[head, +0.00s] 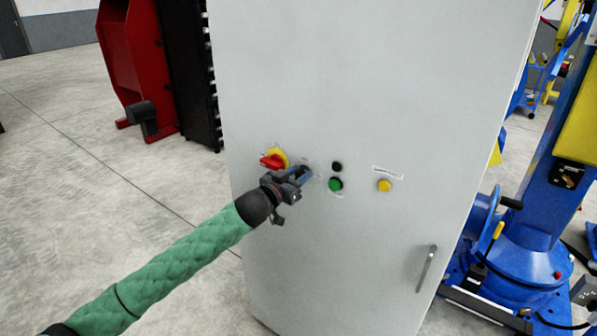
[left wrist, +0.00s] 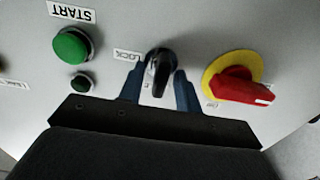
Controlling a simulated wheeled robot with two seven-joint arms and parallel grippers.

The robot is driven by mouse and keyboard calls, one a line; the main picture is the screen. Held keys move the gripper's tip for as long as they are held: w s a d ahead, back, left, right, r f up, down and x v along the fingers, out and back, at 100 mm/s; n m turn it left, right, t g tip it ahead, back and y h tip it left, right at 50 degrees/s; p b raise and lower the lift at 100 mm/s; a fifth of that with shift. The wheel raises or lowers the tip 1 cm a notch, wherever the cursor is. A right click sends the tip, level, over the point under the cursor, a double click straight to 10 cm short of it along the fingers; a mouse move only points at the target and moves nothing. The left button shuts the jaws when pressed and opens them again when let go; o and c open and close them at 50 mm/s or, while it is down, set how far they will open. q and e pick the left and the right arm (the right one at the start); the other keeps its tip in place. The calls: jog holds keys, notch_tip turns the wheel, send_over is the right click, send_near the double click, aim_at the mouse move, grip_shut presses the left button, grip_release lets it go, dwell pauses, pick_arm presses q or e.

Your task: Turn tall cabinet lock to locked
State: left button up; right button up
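The tall cabinet (head: 370,90) is light grey and stands upright in front of me. Its lock is a black knob (left wrist: 161,62) beside a small LOCK label (left wrist: 128,54) in the left wrist view. The knob's handle runs nearly up and down in that view. In the head view my gripper hides the knob. My left gripper (head: 304,176) is at the cabinet face. In the left wrist view its two blue fingers (left wrist: 158,80) stand one on each side of the knob, with gaps visible, so it is open. My right gripper is not in view.
A red-and-yellow rotary switch (head: 274,159) is close to the left gripper. A green START button (head: 335,184), a black button (head: 337,166) and a yellow button (head: 384,185) are to the right. The door handle (head: 426,268) is lower right. Blue machinery (head: 535,230) stands beyond.

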pick_arm(q)
jog(key=shift+w+d, duration=0.15)
jog(key=shift+w, duration=0.05)
grip_shut()
